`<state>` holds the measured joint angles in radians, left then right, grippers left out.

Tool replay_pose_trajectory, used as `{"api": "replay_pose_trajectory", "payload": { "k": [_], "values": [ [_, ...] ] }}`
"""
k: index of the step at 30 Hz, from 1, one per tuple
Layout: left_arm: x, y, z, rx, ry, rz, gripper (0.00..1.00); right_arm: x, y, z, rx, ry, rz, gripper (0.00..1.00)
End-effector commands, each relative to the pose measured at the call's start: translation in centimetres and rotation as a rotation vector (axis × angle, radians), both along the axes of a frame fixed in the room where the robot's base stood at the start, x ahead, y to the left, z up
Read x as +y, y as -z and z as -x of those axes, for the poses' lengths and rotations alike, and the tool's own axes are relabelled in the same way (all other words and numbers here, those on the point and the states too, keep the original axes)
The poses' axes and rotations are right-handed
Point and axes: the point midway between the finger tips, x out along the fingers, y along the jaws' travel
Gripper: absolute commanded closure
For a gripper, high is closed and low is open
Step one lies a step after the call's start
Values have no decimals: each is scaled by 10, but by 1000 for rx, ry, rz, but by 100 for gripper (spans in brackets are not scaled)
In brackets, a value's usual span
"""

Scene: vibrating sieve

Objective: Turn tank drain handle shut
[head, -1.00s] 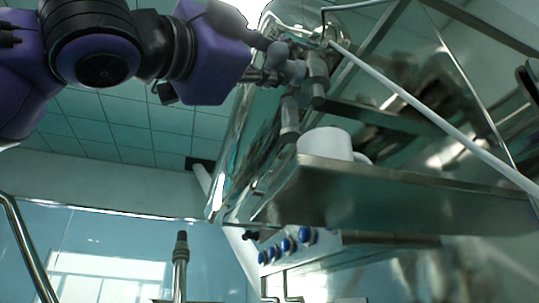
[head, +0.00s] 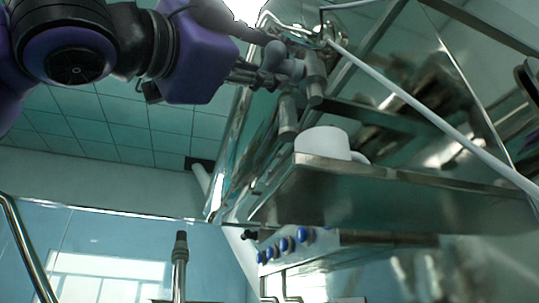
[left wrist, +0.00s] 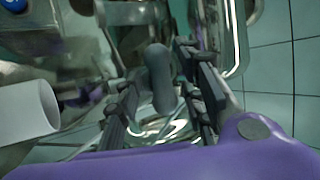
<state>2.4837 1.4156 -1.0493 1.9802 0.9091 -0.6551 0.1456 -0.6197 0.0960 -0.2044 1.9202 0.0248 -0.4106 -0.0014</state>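The tank drain handle is a grey rounded bar; in the left wrist view the handle (left wrist: 160,78) stands between my left gripper's two dark fingers. Gaps show on both sides, so the open fingers are around it without visibly gripping. In the head view the left gripper (head: 262,74) reaches from the left to the grey handle and valve parts (head: 288,66) by the shiny metal tank (head: 240,150). The fingertips are partly hidden among these grey parts there. My right gripper is in neither view.
A white mug (head: 322,142) stands on a metal shelf (head: 380,195) just below and right of the valve; it also shows at the left wrist view's left edge (left wrist: 25,112). A pale hose or rod (head: 430,115) slopes across the right. Blue knobs (head: 302,235) sit below.

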Motion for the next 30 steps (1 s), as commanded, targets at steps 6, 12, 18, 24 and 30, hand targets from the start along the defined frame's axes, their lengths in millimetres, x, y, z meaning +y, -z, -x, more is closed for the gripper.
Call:
{"api": "replay_pose_trajectory", "payload": {
  "k": [6, 12, 18, 24, 30],
  "values": [
    [31, 24, 28, -1, -4, 2, 64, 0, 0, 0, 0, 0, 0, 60],
    [52, 42, 50, 0, -3, 1, 64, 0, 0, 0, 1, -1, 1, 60],
    [61, 51, 60, -1, -3, 0, 64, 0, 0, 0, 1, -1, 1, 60],
    [62, 51, 61, -1, -2, 0, 64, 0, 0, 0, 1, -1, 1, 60],
    [62, 51, 61, -1, -1, 0, 64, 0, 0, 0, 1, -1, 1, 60]
  ]
}}
